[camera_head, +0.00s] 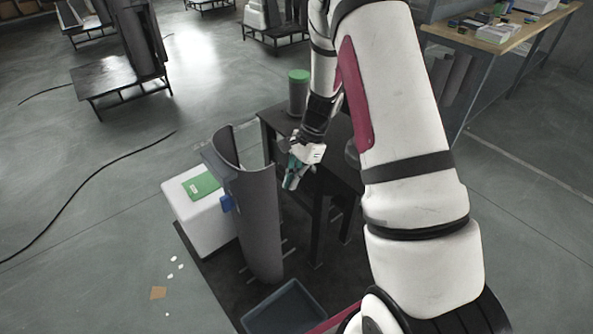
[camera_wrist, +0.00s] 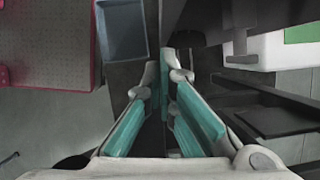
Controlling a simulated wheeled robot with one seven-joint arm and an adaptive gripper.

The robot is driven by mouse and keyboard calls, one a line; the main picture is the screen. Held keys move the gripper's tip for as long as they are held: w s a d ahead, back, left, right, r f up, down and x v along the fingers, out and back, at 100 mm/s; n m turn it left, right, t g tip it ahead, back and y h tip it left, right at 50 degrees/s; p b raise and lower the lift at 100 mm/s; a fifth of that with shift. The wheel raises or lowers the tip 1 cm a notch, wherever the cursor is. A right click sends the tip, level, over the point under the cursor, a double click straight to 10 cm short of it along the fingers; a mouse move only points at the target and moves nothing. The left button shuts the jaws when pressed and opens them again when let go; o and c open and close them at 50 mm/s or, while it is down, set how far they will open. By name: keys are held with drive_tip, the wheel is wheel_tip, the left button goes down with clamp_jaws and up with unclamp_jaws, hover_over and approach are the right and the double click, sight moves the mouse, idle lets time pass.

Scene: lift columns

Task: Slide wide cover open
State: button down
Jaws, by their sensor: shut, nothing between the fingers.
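The wide cover (camera_head: 258,222) is a tall, curved grey panel standing upright left of my arm in the head view. A blue block (camera_head: 227,204) sits at its left edge. My gripper (camera_head: 290,181), with teal finger pads, is right of the cover's upper part, at a dark table-like frame (camera_head: 335,182). Its fingers also show in the wrist view (camera_wrist: 166,72), drawn together at the tips with nothing between them. I cannot tell whether the fingers touch the cover. The cover's inner side and far edge are partly hidden.
A white box (camera_head: 190,220) with a green top patch stands left of the cover. A blue-grey tray (camera_head: 285,308) lies on the floor in front. A green-lidded canister (camera_head: 298,92) stands behind my gripper. A workbench (camera_head: 505,40) is at the back right.

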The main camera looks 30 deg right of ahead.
drive_tip(key=shift+x, duration=2.1)
drive_tip(key=shift+a, duration=0.55)
drive_tip(key=shift+s+r, duration=0.1)
drive_tip(key=shift+r, duration=0.05)
